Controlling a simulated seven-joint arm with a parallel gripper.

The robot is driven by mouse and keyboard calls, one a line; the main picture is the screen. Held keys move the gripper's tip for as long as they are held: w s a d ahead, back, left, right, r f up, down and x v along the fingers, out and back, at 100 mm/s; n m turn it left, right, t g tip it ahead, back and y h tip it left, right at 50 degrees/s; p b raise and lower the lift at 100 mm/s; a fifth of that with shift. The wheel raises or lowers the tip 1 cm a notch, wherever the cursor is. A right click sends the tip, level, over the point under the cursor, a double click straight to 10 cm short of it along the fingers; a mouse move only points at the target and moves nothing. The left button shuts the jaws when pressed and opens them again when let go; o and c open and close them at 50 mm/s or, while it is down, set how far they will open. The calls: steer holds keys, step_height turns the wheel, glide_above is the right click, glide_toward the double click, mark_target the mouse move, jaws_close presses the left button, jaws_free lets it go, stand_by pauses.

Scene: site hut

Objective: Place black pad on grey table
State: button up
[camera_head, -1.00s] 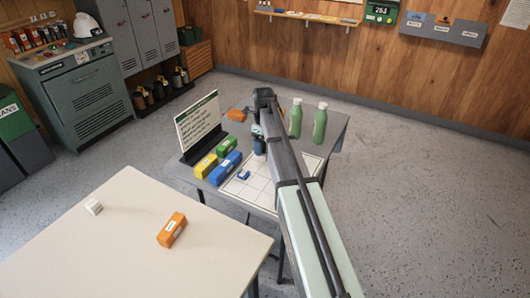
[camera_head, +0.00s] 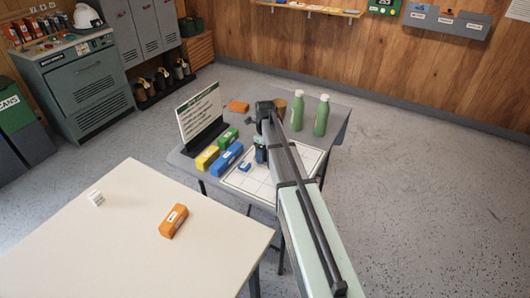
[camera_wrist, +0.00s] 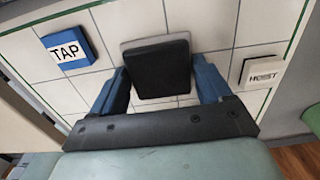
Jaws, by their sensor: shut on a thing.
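My gripper (camera_wrist: 161,70) is shut on the black pad (camera_wrist: 160,75), which sits between its two blue fingers in the wrist view. A light grey edge shows behind the pad; I cannot tell whether it belongs to the pad or to something under it. In the head view my gripper (camera_head: 261,153) is over the white gridded board on the grey table (camera_head: 335,107). The pad is not clear there, hidden by my arm. I cannot tell whether it touches the board.
The gridded board (camera_head: 245,183) carries a blue TAP tile (camera_wrist: 69,51) and a white HOIST tile (camera_wrist: 263,73). Blue (camera_head: 227,159), yellow (camera_head: 207,158) and green boxes, a sign (camera_head: 200,115), two green bottles (camera_head: 321,116) and a brown cup (camera_head: 281,106) stand around it. A cream table (camera_head: 130,245) is in front.

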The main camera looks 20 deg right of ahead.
mark_target(265, 154)
steer(key=shift+f, duration=0.1)
steer(key=o, duration=1)
step_height(265, 154, up, 12)
steer(key=shift+r, duration=0.1)
